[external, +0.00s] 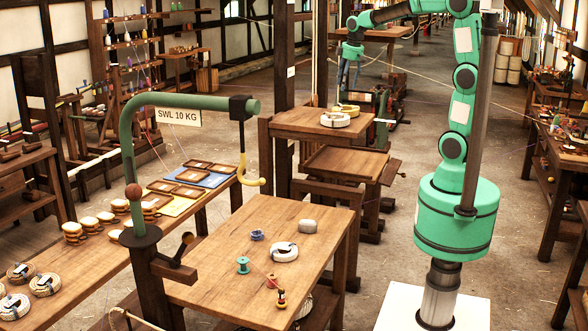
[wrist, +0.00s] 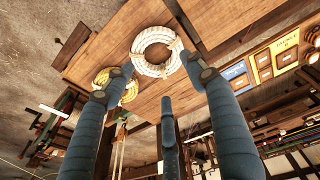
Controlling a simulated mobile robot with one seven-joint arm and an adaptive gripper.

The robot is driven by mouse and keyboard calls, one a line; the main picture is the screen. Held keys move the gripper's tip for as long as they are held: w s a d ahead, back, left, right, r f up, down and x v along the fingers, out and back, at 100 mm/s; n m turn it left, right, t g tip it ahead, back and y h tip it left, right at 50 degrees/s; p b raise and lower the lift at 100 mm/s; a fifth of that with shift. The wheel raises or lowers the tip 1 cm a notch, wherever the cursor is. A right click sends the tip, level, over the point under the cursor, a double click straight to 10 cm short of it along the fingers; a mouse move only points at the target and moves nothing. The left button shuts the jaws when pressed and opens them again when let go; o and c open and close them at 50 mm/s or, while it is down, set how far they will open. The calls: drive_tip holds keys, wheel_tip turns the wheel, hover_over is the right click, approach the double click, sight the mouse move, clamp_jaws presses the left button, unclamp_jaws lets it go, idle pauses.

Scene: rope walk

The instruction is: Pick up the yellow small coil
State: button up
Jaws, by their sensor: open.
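The yellow small coil (external: 350,109) lies on a wooden stand behind a white coil (external: 335,120). In the wrist view the yellow coil (wrist: 131,92) is left of the larger white rope coil (wrist: 151,50) and partly hidden by a blue finger.
A lower wooden step (external: 345,165) adjoins the stand, and dark posts rise beside it. The front table (external: 240,290) carries a white coil (external: 284,252), spools and a grey lump. A green hook arm (external: 190,102) stands at left.

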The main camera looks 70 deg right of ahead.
drive_tip(key=w+d+f+p, duration=0.1)
drive_tip(key=w+d+p, duration=0.1)
drive_tip(key=d, duration=0.7)
drive_tip(key=w+d+f+g+p, duration=0.1)
drive_tip(key=d+p, duration=0.4)
drive_tip(key=d, duration=0.5)
drive_tip(key=w+d+f+g+y+p, duration=0.1)
drive_tip(key=w+d+f+p, duration=0.1)
drive_tip(key=d, duration=0.7)
drive_tip(key=shift+w+d+f+p, duration=0.2)
drive_tip(key=shift+w+p, duration=0.4)
drive_tip(key=shift+p, duration=0.4)
wheel_tip(320, 180, down, 8)
drive_tip(key=shift+f+p, duration=0.2)
drive_tip(key=shift+p, duration=0.1)
drive_tip(key=shift+a+f+p, duration=0.1)
drive_tip(key=shift+f+p, duration=0.35)
drive_tip(key=shift+f, duration=2.2)
